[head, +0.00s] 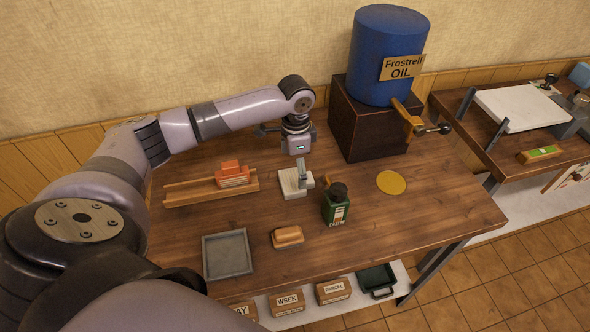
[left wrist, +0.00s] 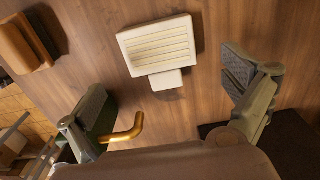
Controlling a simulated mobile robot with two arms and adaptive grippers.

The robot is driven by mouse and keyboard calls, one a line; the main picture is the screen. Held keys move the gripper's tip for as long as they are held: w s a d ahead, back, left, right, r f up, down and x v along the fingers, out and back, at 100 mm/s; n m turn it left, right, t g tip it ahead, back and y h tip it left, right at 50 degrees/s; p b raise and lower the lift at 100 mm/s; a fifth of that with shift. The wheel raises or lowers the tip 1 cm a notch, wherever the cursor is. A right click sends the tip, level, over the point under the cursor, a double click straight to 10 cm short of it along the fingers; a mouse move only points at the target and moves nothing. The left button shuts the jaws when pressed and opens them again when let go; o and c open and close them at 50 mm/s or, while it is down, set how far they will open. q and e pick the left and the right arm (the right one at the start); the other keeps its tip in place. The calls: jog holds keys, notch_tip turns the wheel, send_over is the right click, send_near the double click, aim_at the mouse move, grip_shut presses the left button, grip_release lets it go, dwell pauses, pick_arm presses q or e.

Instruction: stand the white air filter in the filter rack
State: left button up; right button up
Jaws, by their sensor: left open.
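The white air filter (head: 289,186) lies flat on the bench in the head view. In the left wrist view the filter (left wrist: 158,48) shows its ribbed face and a short tab at its lower edge. My left gripper (head: 300,168) is above it, with its fingers spread and nothing between them. In the left wrist view the fingers (left wrist: 170,97) are wide apart, and the filter lies beyond them, not held. The wooden filter rack (head: 182,194) is left of the filter, with an orange filter (head: 232,177) in it. My right gripper is not in view.
A green oil can (head: 335,208) stands close on the filter's right. A brown block-like object (head: 288,237) and a grey tray (head: 228,256) are nearer the front. A dark box (head: 375,135) bears a blue oil drum (head: 388,55). A yellow disc (head: 391,182) lies at right.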

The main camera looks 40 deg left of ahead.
aim_at(297, 179)
pick_arm(q)
notch_tip(297, 179, down, 4)
jog(key=shift+w+d+r+p, duration=0.1)
jog(key=shift+w+p, duration=0.05)
jog(key=shift+p, duration=0.5)
jog(key=shift+f, duration=0.45)
jog(key=shift+c, duration=1.2)
jog(key=c, duration=1)
jog(key=shift+c, duration=0.2)
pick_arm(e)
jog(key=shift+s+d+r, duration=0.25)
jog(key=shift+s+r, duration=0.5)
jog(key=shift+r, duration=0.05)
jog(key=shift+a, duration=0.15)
